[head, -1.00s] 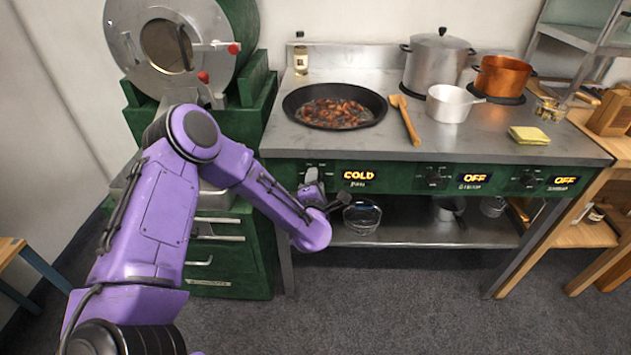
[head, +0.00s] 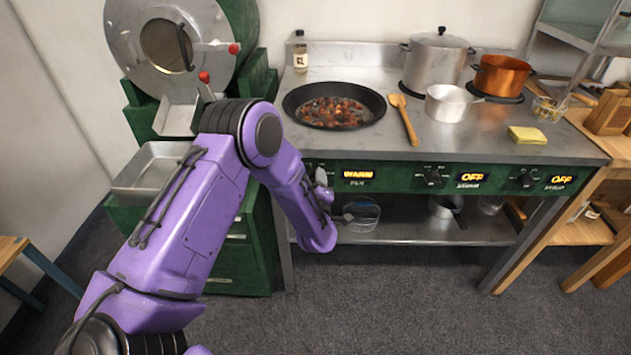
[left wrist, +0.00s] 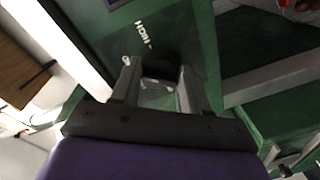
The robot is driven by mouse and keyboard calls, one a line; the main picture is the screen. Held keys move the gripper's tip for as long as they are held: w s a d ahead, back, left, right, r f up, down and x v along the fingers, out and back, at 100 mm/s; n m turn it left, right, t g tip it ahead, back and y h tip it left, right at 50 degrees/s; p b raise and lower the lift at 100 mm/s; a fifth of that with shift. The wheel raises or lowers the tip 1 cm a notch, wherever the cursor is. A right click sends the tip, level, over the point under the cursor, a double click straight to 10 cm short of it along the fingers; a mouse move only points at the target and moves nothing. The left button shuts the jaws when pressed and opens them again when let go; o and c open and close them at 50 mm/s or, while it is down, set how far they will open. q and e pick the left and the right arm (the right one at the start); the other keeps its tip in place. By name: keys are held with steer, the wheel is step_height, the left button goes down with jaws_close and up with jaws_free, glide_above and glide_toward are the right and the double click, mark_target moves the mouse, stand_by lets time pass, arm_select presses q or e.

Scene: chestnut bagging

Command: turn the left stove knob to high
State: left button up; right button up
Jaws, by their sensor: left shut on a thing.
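My left gripper (head: 322,185) is at the stove's front panel, at the left knob beside the left display (head: 358,174), which reads WARM. In the left wrist view my left gripper (left wrist: 157,73) has its two fingers on either side of the dark left knob (left wrist: 160,66) and is shut on it. A HIGH label (left wrist: 143,36) shows on the green panel near the knob. In the head view the knob is mostly hidden by the gripper. My right gripper is not in view.
A black pan (head: 333,105) of chestnuts sits on the stove's left side. The middle knob (head: 433,178) and right knob (head: 528,179) have displays reading OFF.

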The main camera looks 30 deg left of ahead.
arm_select(q)
steer(key=m, duration=0.8)
steer(key=shift+m+y, duration=0.3)
steer(key=shift+y, duration=0.1)
steer(key=shift+m, duration=0.3)
steer(key=o, duration=1)
steer(key=v, duration=1)
steer(key=shift+s+d+f+b, duration=0.1)
steer(key=shift+s+d+b, duration=0.05)
steer(key=shift+s+b, duration=0.15)
steer(key=shift+w, duration=0.1)
